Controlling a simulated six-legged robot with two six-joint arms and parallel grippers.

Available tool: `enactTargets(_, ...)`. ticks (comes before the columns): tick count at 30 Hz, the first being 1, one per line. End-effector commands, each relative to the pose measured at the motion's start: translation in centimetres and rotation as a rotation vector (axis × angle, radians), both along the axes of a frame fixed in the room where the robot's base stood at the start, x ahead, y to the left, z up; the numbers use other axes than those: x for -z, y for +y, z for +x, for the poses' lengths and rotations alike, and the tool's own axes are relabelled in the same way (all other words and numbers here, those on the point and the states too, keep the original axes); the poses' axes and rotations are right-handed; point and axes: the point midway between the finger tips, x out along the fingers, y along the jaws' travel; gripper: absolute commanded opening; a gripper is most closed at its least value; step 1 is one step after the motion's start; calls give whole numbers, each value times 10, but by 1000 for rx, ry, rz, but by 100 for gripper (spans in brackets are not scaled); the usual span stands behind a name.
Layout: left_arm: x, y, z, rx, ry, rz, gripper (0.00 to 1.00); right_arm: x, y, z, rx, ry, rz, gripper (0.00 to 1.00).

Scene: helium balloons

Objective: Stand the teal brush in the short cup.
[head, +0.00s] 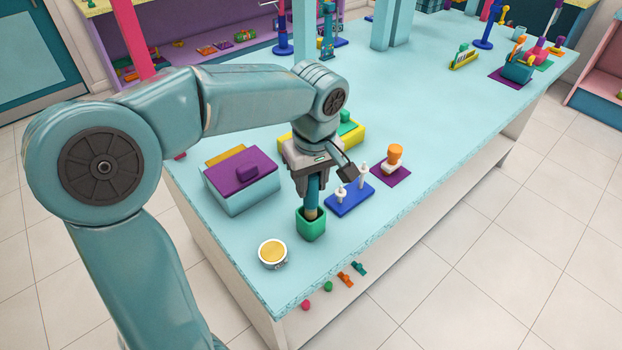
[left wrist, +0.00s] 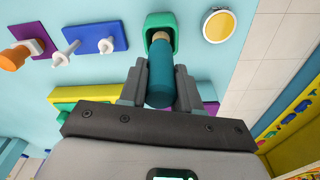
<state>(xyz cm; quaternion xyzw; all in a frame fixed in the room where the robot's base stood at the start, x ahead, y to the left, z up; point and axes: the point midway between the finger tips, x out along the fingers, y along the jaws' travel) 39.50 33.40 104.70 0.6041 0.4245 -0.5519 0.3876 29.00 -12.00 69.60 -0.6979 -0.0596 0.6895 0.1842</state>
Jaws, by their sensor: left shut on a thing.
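The teal brush (head: 313,190) is upright in my left gripper (head: 314,178), with its tan lower end at the mouth of the short green cup (head: 311,226). The end appears to be inside the rim; how deep it reaches is hidden. In the left wrist view, the fingers of my left gripper (left wrist: 160,90) close on both sides of the brush (left wrist: 163,72), and its far end overlaps the opening of the green cup (left wrist: 150,22). The cup stands upright near the front edge of the table. My right gripper is not in view.
A white cup with yellow contents (head: 272,253) stands left of the green cup. A blue peg stand (head: 349,199) is close on the right, with an orange-topped item (head: 394,157) beyond. A purple-topped box (head: 240,192) is at left. The table's right middle is clear.

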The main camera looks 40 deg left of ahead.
Motion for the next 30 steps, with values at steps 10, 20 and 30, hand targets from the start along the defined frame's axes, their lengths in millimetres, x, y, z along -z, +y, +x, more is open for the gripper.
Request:
enactTargets(10,0,0,0,0,0,0,0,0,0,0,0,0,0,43)
enactTargets(20,3,0,0,0,0,0,0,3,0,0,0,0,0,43)
enactTargets(30,14,0,0,0,0,0,0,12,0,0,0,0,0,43)
